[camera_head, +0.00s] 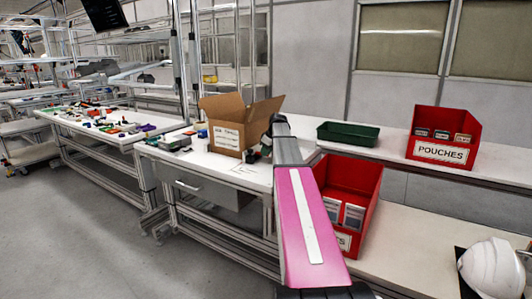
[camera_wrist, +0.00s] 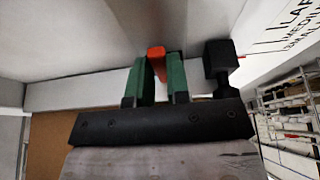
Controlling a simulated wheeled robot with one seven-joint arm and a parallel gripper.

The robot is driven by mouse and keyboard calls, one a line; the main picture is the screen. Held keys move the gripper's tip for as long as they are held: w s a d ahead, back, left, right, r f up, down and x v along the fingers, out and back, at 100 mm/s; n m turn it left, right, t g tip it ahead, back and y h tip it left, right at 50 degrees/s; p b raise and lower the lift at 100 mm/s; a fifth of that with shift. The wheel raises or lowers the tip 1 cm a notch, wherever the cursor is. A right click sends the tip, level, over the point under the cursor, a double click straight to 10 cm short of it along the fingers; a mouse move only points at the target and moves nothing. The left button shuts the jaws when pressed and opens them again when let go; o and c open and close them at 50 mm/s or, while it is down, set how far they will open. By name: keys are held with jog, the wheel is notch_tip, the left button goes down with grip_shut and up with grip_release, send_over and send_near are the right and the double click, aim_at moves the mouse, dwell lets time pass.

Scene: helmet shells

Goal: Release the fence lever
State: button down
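In the wrist view the two green fingers of my gripper (camera_wrist: 160,80) stand close together. An orange-red piece (camera_wrist: 156,54), which looks like the fence lever, fills the narrow gap at their tips. The fingers appear to meet it on both sides. A pale bar (camera_wrist: 75,95) that may be the fence runs across behind the fingers. In the head view my arm reaches to the workbench (camera_head: 200,160), and its end hides the lever and most of my gripper.
An open cardboard box (camera_head: 227,139) stands on the bench just left of my arm's end. A black block on a stem (camera_wrist: 220,60) is close right of the fingers. Red bins (camera_head: 441,151) and a green tray (camera_head: 348,134) are to the right. A white helmet (camera_head: 492,268) is at lower right.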

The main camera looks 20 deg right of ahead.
jog(key=shift+w+a+r+g+h, duration=0.15)
jog(key=shift+w+r+g+h, duration=0.25)
jog(key=shift+g+h, duration=0.1)
jog(key=shift+a+r+g+h, duration=0.2)
jog(key=shift+r+g+h, duration=0.35)
jog(key=shift+g+h, duration=0.5)
jog(key=c, duration=1.1)
grip_release()
jog(key=shift+y, duration=0.25)
